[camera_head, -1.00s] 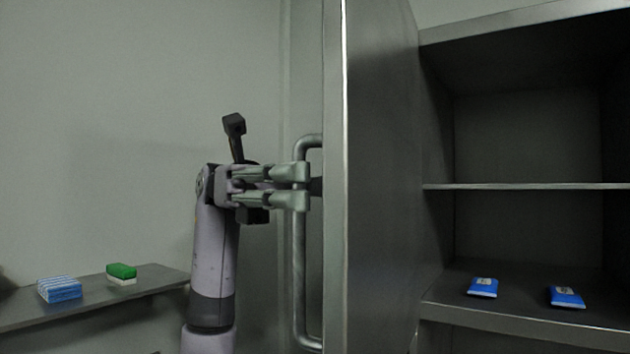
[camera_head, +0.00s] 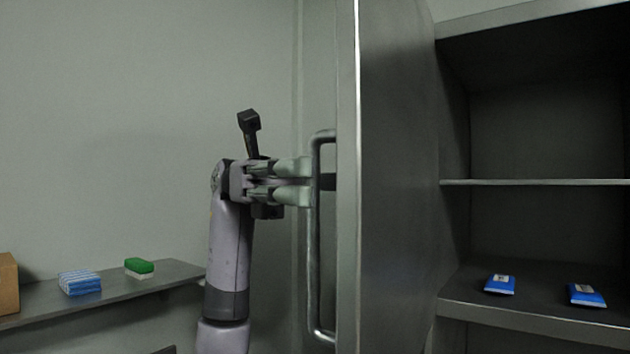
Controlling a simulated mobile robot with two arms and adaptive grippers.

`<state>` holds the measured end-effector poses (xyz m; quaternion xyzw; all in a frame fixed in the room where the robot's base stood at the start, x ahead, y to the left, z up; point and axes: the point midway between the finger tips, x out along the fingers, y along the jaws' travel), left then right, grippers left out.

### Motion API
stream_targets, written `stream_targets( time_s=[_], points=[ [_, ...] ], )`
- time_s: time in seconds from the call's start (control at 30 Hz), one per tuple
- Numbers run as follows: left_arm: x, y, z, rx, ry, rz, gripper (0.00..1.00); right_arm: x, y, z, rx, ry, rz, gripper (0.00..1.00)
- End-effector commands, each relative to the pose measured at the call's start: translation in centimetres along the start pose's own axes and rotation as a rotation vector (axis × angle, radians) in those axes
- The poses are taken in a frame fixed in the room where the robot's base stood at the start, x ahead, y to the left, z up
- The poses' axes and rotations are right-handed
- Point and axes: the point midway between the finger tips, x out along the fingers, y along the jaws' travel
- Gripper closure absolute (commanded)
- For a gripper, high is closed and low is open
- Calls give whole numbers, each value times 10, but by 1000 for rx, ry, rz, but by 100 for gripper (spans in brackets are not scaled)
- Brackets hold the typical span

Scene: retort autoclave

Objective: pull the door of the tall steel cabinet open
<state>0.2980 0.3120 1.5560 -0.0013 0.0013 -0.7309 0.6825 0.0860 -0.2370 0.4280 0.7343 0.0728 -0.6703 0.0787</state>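The tall steel cabinet (camera_head: 535,312) is on the right, and its door (camera_head: 395,180) stands wide open, seen nearly edge-on. A long vertical bar handle (camera_head: 314,260) is on the door's left-hand face. My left gripper (camera_head: 309,181) is at the upper part of the handle. Its two fingers lie one above the other in the picture with a gap between them, so it looks open. The fingertips reach the handle's near side; whether they touch it I cannot tell. My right gripper is not in view.
Two blue packets (camera_head: 499,284) (camera_head: 586,295) lie on the cabinet's lower shelf; the middle shelf (camera_head: 540,182) is bare. At left, a wall shelf (camera_head: 120,290) holds a blue-and-white striped pack (camera_head: 80,282), a green-and-white block (camera_head: 139,267) and a brown box (camera_head: 8,283).

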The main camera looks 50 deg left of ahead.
Motion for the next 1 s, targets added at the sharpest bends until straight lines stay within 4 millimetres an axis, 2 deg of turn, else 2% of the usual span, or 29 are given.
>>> stream_targets(
  time_s=[0.17, 0.27, 0.5, 0.7, 1.0],
  points=[
    [-5, 0, 0, 0, -2, 0, 68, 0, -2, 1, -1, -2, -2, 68],
    [-17, 0, 1, 0, -3, 1, 68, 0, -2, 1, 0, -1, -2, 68],
    [-67, 0, 2, -1, -5, 2, 68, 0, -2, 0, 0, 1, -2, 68],
    [-100, -1, 1, 1, -3, 0, 68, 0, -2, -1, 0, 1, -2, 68],
    [-120, 0, 0, 0, -1, 1, 68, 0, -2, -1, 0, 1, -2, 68]
  ],
)
